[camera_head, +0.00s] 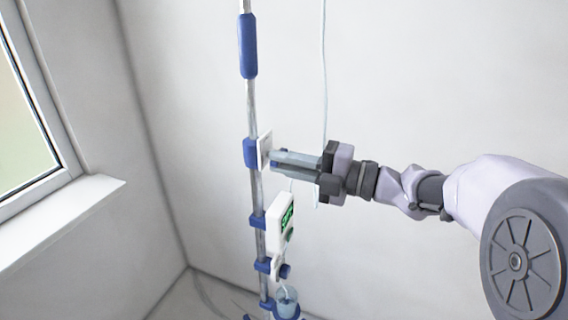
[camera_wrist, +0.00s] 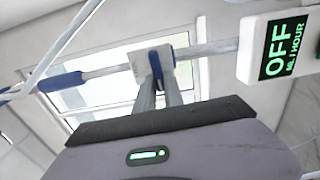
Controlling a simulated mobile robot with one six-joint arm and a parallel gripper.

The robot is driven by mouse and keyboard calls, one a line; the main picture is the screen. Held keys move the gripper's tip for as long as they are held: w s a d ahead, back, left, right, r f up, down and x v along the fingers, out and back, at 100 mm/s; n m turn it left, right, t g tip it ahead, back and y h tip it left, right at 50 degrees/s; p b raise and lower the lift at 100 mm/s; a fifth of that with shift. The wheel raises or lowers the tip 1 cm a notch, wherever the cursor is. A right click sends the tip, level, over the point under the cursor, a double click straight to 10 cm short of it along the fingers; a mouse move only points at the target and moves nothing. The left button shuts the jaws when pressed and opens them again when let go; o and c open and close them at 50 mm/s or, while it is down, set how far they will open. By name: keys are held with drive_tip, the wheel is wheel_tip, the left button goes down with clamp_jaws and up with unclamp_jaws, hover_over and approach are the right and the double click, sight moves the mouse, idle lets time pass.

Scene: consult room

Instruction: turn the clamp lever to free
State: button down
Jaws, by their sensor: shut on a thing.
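The clamp on the pole has a blue body (camera_head: 250,153) and a white plate (camera_head: 264,150). In the wrist view the white plate (camera_wrist: 138,62) carries a blue lever (camera_wrist: 156,65). My gripper (camera_head: 273,158) reaches in from the right, its fingertips at the plate. In the wrist view my gripper (camera_wrist: 159,84) is shut on the blue lever, a finger on each side of it. The lever is hidden behind the fingers in the head view. I cannot read any marking on the plate.
The metal pole (camera_head: 252,105) stands near the room's corner. Below the clamp, a white pump (camera_head: 280,225) has a green display reading OFF in the wrist view. A pale tube (camera_head: 324,75) hangs behind my gripper. A window (camera_head: 25,120) is at the left.

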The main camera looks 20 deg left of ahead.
drive_tip(key=c, duration=1.4)
unclamp_jaws()
drive_tip(key=shift+c, duration=0.2)
drive_tip(key=shift+d, duration=0.1)
drive_tip(key=s+d+p, duration=0.1)
drive_tip(key=d+p, duration=0.4)
drive_tip(key=d, duration=1.2)
drive_tip(key=shift+s+d, duration=0.15)
drive_tip(key=shift+s, duration=0.05)
